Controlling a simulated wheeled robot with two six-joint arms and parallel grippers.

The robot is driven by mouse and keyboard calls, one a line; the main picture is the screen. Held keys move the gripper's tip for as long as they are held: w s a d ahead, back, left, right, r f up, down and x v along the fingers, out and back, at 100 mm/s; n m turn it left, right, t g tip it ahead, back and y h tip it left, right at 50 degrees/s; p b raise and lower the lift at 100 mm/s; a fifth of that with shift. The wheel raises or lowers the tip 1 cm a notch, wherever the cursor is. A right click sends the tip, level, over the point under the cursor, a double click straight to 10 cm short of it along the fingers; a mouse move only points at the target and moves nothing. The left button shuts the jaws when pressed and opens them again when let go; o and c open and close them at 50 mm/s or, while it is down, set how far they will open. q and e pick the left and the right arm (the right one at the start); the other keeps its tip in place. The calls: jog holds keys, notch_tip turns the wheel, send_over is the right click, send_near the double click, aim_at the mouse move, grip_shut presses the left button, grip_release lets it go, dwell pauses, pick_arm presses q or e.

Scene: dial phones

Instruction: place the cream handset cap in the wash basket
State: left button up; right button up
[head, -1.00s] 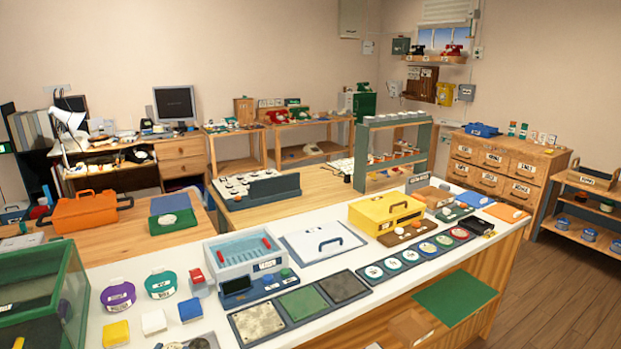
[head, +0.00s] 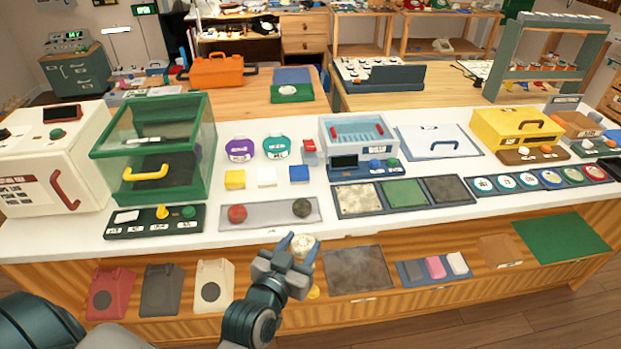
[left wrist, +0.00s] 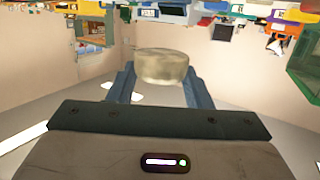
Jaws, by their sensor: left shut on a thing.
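My left gripper (head: 299,246) is in front of the white counter, shut on the cream handset cap (head: 302,241). The cap is a short round cream piece; in the left wrist view the cap (left wrist: 162,66) sits between the two fingers of the left gripper (left wrist: 160,84). A pale grey tank with a light-blue slatted inside and red grips, which looks like the wash basket (head: 357,131), stands on the counter, beyond and to the right of my gripper. The cap is apart from it. My right gripper is not in view.
A grey tray (head: 270,214) with a red and a dark round cap lies near the counter's front edge. Left of the tank are a purple disc (head: 239,149), a teal disc (head: 277,147) and a green glass case (head: 155,150). Three textured pads (head: 404,193) lie before it.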

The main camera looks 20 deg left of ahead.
pick_arm(q)
jog(key=w+a+f+h, duration=0.1)
jog(key=w+a+f, duration=0.1)
jog(key=w+a, duration=0.45)
notch_tip(320, 180, up, 2)
jog(key=r, duration=0.1)
send_over(267, 217)
jog(key=shift+s+f, duration=0.1)
jog(key=shift+f, duration=0.15)
notch_tip(267, 217, down, 10)
jog(key=shift+r+p, duration=0.2)
jog(key=shift+p, duration=0.4)
jog(key=shift+f, duration=0.15)
jog(key=o, duration=1)
